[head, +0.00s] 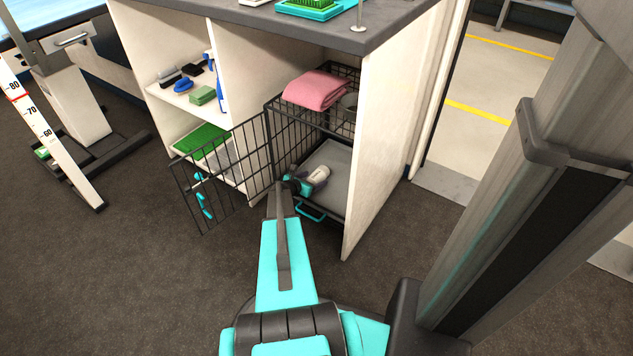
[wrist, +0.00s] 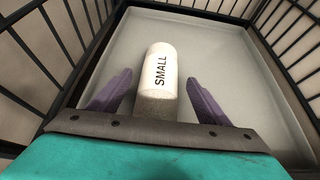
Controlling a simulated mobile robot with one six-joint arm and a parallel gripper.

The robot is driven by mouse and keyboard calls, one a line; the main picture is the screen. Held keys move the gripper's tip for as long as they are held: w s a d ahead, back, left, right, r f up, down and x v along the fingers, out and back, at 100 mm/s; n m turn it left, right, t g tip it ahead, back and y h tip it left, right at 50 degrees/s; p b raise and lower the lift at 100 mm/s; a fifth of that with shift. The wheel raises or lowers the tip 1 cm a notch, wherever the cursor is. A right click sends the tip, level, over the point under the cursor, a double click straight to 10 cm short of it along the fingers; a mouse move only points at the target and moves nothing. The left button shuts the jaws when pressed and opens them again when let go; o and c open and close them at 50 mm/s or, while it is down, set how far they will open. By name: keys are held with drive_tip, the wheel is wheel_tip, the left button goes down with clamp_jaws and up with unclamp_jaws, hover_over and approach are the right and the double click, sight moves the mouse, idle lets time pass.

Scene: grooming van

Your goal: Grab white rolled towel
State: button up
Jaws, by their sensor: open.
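The white rolled towel (wrist: 160,72) lies on a grey tray (wrist: 222,50) inside a black wire cage, with a band marked "SMALL" around it. In the head view the towel (head: 320,173) shows small at the end of my arm. My gripper (wrist: 160,85) is open in the wrist view, with one purple finger on each side of the towel's near end. Gaps show between the fingers and the towel. The towel's far end extends beyond the fingertips. In the head view my gripper (head: 310,180) is inside the cage's open front, its fingers too small to make out.
The cage door (head: 222,172) stands open to the left. The cabinet's white side wall (head: 385,130) is close on the right. Wire walls flank the tray.

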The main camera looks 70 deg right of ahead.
sight(316, 178)
drive_tip(key=shift+b+x, duration=0.5)
drive_tip(key=shift+x, duration=1.05)
drive_tip(key=c, duration=1.2)
